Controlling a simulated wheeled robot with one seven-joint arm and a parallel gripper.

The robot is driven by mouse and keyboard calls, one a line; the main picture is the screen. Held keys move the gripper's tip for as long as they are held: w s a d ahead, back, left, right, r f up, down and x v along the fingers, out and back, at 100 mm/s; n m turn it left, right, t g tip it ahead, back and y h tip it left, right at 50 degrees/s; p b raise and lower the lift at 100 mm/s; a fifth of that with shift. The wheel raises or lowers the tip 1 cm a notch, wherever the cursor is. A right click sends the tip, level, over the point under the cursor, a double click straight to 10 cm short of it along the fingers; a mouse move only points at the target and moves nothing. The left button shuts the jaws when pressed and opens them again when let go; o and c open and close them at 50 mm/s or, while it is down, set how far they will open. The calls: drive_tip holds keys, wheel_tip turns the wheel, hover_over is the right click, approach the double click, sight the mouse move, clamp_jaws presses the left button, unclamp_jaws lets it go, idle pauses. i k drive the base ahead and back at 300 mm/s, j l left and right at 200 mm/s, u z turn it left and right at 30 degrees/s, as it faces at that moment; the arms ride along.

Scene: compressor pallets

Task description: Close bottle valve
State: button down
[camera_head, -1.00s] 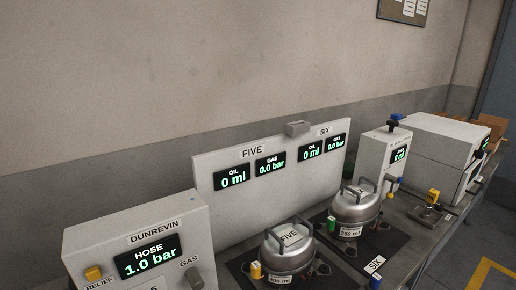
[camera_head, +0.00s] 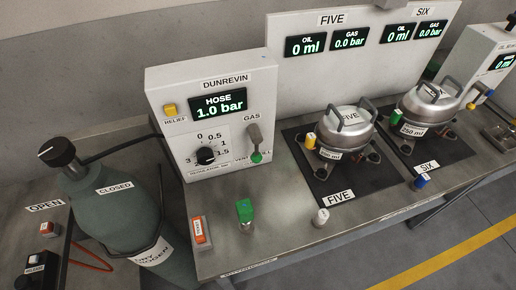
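A grey-green gas bottle (camera_head: 112,215) stands at the lower left in the head view, beside the bench's left end. Its black valve knob (camera_head: 57,153) sits on top, with a white pointer mark on it. A "CLOSED" label (camera_head: 115,188) is on the bottle's shoulder, and an "OPEN" label (camera_head: 45,206) shows to the left of the bottle. The exact valve position cannot be told. A dark hose runs from the valve area towards the Dunrevin box. My gripper is not in view.
The Dunrevin box (camera_head: 233,141) reads hose 1.0 bar and carries a dial (camera_head: 206,155) and a gas lever (camera_head: 254,140). Compressors FIVE (camera_head: 345,130) and SIX (camera_head: 430,105) stand on dark mats.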

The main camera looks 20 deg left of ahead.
sight(57, 153)
drive_tip(key=u, duration=1.55)
drive_tip(key=j, duration=0.1)
